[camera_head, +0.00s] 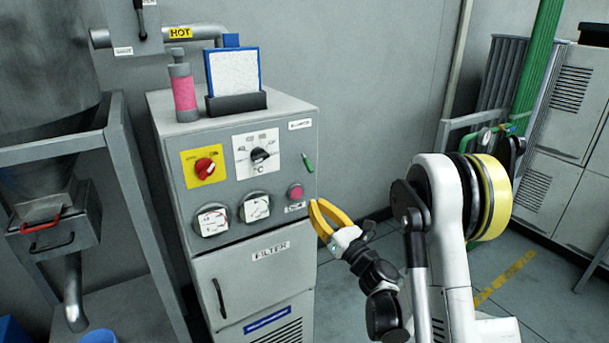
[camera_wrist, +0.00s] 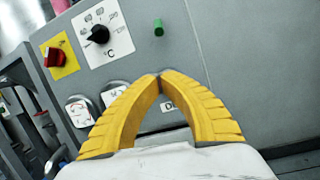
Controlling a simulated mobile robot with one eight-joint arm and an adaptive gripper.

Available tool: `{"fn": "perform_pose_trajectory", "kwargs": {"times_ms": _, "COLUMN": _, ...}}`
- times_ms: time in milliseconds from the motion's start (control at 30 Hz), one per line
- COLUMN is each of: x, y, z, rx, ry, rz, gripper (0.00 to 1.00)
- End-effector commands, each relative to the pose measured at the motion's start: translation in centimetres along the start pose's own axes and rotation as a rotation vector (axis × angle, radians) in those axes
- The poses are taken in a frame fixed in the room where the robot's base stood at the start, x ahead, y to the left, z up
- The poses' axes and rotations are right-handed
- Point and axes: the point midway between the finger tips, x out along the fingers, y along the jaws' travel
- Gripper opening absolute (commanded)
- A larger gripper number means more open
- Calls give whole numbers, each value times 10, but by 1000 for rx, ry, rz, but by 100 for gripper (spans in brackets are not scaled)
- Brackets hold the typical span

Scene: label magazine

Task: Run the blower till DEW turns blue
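A grey cabinet (camera_head: 225,250) carries a control panel. It has a red rotary switch (camera_head: 205,166) on a yellow plate, a black °C knob (camera_head: 260,155) on a white plate, and a green lever (camera_head: 308,163). Below are two dials (camera_head: 212,219) and a reddish button or lamp (camera_head: 295,192). A pink-filled cylinder (camera_head: 184,92) stands on top. I cannot read which item is marked DEW. My gripper (camera_head: 314,203) is close to the panel's lower right edge. In the wrist view its yellow fingertips (camera_wrist: 159,76) meet with nothing between them, hiding the reddish button.
A white filter panel in a blue frame (camera_head: 234,72) stands on the cabinet. A FILTER door (camera_head: 235,285) is below the panel. A hopper with a metal frame (camera_head: 125,165) stands close at left. A pipe marked HOT (camera_head: 205,33) runs behind. Floor is open at right.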

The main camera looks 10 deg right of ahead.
Motion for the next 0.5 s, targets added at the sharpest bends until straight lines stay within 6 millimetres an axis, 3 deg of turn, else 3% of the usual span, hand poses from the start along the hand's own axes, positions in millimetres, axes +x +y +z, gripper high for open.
{"fn": "perform_pose_trajectory", "kwargs": {"times_ms": 500, "x": 8, "y": -1, "z": 3, "rx": 8, "ry": -4, "rz": -1, "gripper": 0}}
